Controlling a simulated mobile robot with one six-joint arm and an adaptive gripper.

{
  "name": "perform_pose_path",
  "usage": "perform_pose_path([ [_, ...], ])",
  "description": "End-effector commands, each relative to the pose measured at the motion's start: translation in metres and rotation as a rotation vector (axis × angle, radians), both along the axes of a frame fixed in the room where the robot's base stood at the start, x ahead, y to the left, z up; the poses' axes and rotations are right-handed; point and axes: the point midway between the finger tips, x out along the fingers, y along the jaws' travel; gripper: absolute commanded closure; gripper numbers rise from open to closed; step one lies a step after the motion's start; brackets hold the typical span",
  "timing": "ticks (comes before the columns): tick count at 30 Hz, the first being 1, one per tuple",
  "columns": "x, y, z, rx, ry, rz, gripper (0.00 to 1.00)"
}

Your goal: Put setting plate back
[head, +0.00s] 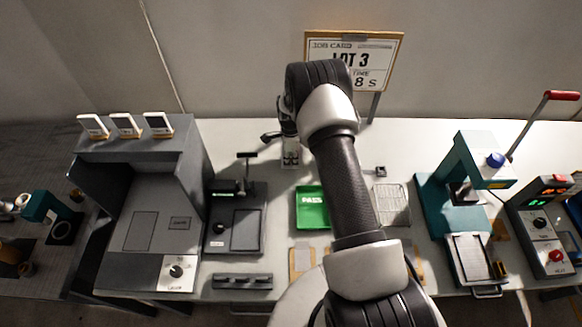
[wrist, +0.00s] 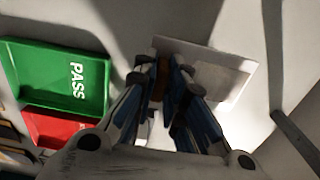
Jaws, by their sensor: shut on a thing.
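My gripper (wrist: 163,72) is shut on a pale, flat plate (wrist: 228,72), which I take to be the setting plate. A brown part of it sits between the fingertips, and the pale face reaches out to the right behind them. In the head view my gripper (head: 289,150) is partly hidden by my arm, above the back of the bench beyond the green PASS tray. The held plate is hard to make out there. Three similar white plates with tan feet (head: 126,125) stand in a row on top of the grey machine at the left.
The green PASS tray (head: 312,207) also shows in the wrist view (wrist: 62,75), beside a red tray (wrist: 62,130). A job card sign (head: 385,55) stands on a post behind. A teal press (head: 462,165) is at right, a dark fixture (head: 235,228) left of the tray.

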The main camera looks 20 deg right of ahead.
Motion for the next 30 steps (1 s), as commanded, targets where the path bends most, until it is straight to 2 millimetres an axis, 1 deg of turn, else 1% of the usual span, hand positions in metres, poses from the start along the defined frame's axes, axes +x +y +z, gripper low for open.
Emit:
perform_pose_path([
  [4,0.000,0.000,-0.011,0.000,0.000,0.000,1.00],
  [9,0.000,0.000,-0.038,0.000,0.000,0.000,1.00],
  [11,0.000,0.000,-0.043,0.000,0.000,0.000,1.00],
  [18,0.000,0.000,-0.044,-0.001,-0.002,0.000,1.00],
  [23,0.000,0.000,-0.048,0.000,-0.001,0.000,1.00],
  [24,0.000,0.000,-0.047,0.000,0.000,0.000,0.86],
  [30,0.000,0.000,-0.047,0.000,0.000,0.000,0.73],
])
